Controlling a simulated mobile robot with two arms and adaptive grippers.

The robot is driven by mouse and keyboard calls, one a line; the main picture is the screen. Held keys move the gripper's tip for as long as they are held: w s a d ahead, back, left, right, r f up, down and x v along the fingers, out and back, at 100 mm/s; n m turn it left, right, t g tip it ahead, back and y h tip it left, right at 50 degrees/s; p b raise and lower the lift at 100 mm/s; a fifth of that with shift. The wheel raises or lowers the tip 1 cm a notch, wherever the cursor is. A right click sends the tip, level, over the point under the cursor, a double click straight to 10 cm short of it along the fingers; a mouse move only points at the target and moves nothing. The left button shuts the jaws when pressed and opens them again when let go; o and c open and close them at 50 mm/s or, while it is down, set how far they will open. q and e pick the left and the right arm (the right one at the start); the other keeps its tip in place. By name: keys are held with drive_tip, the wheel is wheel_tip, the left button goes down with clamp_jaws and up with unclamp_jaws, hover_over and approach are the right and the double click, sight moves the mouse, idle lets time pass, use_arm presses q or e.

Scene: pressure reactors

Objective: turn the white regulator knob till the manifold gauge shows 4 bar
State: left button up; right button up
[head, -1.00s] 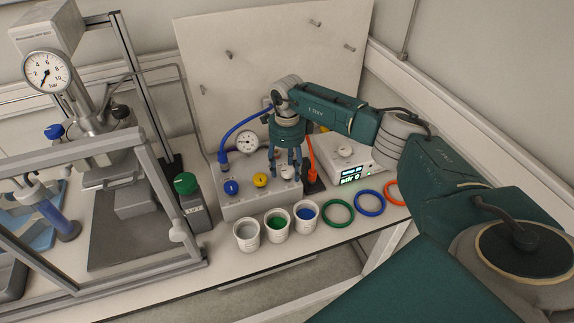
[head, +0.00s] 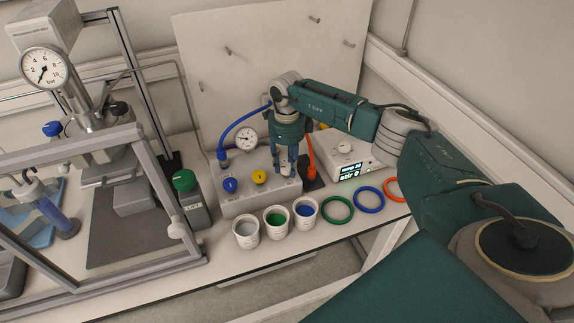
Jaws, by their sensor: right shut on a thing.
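The manifold (head: 245,206) is a grey box on the bench in the middle of the head view. On its top are a blue knob (head: 230,185), a yellow knob (head: 260,177) and the white regulator knob (head: 285,170). The small manifold gauge (head: 246,139) stands behind it; its needle is too small to read surely. My right gripper (head: 286,166) points down over the right end of the manifold and is shut on the white knob, which its fingers partly hide. My left gripper is not in view.
Three cups (head: 276,218) stand in front of the manifold. Green (head: 337,208), blue (head: 370,199) and orange rings lie to the right. A stirrer with a lit display (head: 350,170) stands behind them. A framed reactor with a large gauge (head: 44,69) fills the left.

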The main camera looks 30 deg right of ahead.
sight(286, 166)
drive_tip(key=m+b, duration=0.1)
drive_tip(key=m, duration=0.3)
drive_tip(key=shift+w+r, duration=0.1)
drive_tip(key=shift+w, duration=0.05)
drive_tip(key=shift+r+m, duration=0.1)
drive_tip(key=shift+m, duration=1.5)
drive_tip(key=shift+w, duration=0.1)
drive_tip(key=o, duration=1.1)
drive_tip(key=shift+o, duration=0.4)
wheel_tip(286, 166, up, 12)
